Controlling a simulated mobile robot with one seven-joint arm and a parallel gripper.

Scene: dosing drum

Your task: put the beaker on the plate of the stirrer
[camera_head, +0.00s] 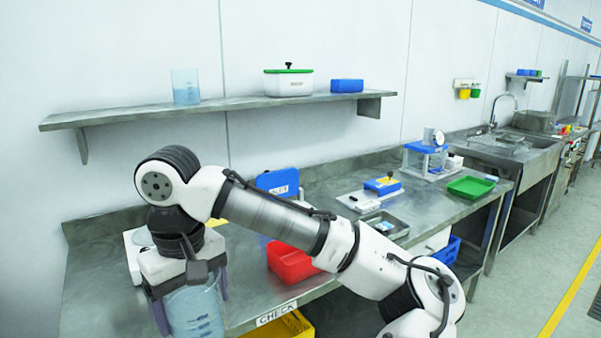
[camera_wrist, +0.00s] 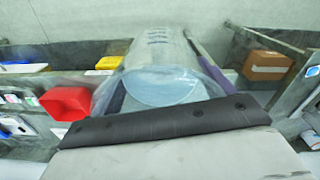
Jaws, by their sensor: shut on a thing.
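My gripper (camera_head: 191,298) is at the lower left of the head view, pointing down, with its purple fingers on either side of a clear, bluish beaker (camera_head: 196,312). The beaker also shows in the wrist view (camera_wrist: 160,86), between the fingers, with dark markings on its wall. It is held near the bench's front edge; its base is cut off by the head picture. A white device (camera_head: 133,243), which looks like the stirrer, stands on the bench behind my gripper. My gripper and wrist hide most of it, including most of its plate.
A red bin (camera_head: 290,264) stands right of the beaker, with a yellow bin (camera_head: 285,326) below the bench edge. Another beaker (camera_head: 185,86) stands on the wall shelf (camera_head: 235,103). The wrist view shows a cardboard box (camera_wrist: 267,66). Bare bench (camera_head: 95,285) lies at the left.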

